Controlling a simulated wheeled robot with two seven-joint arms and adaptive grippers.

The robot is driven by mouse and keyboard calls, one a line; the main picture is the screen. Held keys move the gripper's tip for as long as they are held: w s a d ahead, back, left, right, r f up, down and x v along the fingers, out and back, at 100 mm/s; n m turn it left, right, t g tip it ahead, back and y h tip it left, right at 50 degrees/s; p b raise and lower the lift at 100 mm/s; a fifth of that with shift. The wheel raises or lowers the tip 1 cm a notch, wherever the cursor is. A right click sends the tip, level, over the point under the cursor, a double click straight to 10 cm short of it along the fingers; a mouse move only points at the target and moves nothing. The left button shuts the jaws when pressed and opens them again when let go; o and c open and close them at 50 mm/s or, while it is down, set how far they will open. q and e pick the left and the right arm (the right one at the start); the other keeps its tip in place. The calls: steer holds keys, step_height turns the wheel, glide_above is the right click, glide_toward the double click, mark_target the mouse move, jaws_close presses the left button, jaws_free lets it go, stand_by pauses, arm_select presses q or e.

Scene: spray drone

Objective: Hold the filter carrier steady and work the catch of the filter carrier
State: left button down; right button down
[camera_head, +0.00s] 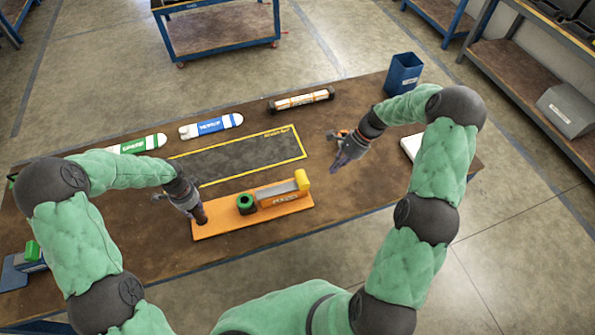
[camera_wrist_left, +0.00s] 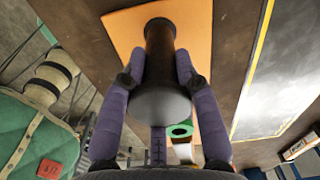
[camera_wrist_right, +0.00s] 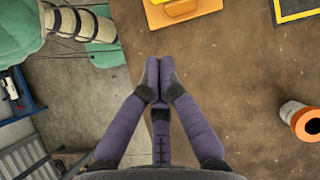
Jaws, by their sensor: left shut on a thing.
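The filter carrier is a long orange plate (camera_head: 222,224) near the table's front edge. On it are a green ring (camera_head: 245,203), a grey and orange lettered block (camera_head: 283,194) and a yellow piece (camera_head: 302,180), perhaps the catch, at the right end. My left gripper (camera_head: 196,212) is shut on a dark upright post at the plate's left end; the left wrist view shows the post (camera_wrist_left: 160,45) between its fingers. My right gripper (camera_head: 337,162) is right of the carrier, apart from it. In the right wrist view its fingertips (camera_wrist_right: 159,82) meet, with nothing between them.
A yellow-outlined dark mat (camera_head: 240,157) lies behind the carrier. Green-labelled (camera_head: 137,145) and blue-labelled (camera_head: 210,126) white bottles and a capped tube (camera_head: 301,100) lie farther back. A blue bin (camera_head: 403,74) stands at the back right. An orange-ended white cylinder (camera_wrist_right: 300,121) is near my right gripper.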

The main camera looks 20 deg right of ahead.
steer(key=w+d+r+m+t, duration=0.1)
steer(key=w+d+r+m, duration=0.2)
steer(key=d, duration=0.1)
steer(key=a+f, duration=0.8)
steer(key=a, duration=0.2)
steer(key=shift+w+f+y, duration=0.15)
steer(key=shift+y, duration=0.25)
glide_toward(289, 185)
steer(key=x, duration=0.5)
steer(key=shift+a, duration=0.1)
steer(key=shift+f, duration=0.1)
